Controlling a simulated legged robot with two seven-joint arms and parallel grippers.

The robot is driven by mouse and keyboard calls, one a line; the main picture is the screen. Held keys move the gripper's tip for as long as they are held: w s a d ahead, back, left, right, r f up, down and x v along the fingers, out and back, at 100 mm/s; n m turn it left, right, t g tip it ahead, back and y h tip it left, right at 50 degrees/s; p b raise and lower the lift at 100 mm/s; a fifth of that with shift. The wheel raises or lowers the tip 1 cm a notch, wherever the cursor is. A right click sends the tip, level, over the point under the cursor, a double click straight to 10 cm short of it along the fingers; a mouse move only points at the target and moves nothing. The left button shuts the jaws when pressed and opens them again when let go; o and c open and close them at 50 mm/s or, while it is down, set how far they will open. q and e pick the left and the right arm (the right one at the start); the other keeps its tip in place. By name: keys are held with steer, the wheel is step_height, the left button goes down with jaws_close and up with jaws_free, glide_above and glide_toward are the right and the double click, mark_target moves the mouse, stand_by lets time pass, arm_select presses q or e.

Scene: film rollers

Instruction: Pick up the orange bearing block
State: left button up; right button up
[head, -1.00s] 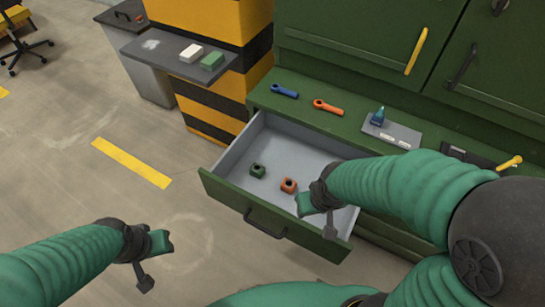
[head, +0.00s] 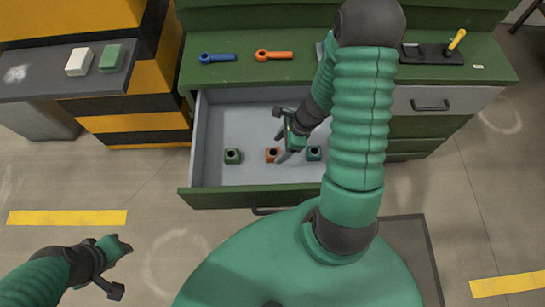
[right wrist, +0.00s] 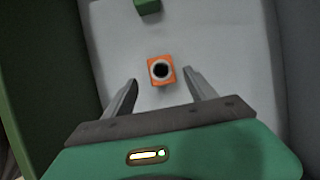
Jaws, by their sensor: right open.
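The orange bearing block (head: 271,155) is a small block with a dark round hole, lying on the floor of the open drawer (head: 215,120). My right gripper (head: 284,145) is over the drawer, just right of the block. In the right wrist view the orange block (right wrist: 161,70) shows between the tips of the two spread, empty fingers (right wrist: 160,84); I cannot tell how far below them it lies. My left gripper (head: 112,265) hangs over the floor at the lower left, away from the drawer; its jaw opening is unclear.
A green block (head: 232,156) lies left of the orange one and a teal block (head: 314,153) right of it. Drawer walls surround them. A blue tool (head: 217,58) and an orange tool (head: 273,55) lie on the bench above. A grey shelf (head: 30,85) is at left.

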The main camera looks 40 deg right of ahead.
mark_target(274, 152)
steer(key=b+x, duration=0.2)
steer(key=x, duration=0.3)
steer(key=shift+w+f, duration=0.15)
steer(key=shift+f, duration=0.05)
steer(key=shift+w+a+f, duration=0.1)
steer(key=c, duration=0.9)
jaws_close()
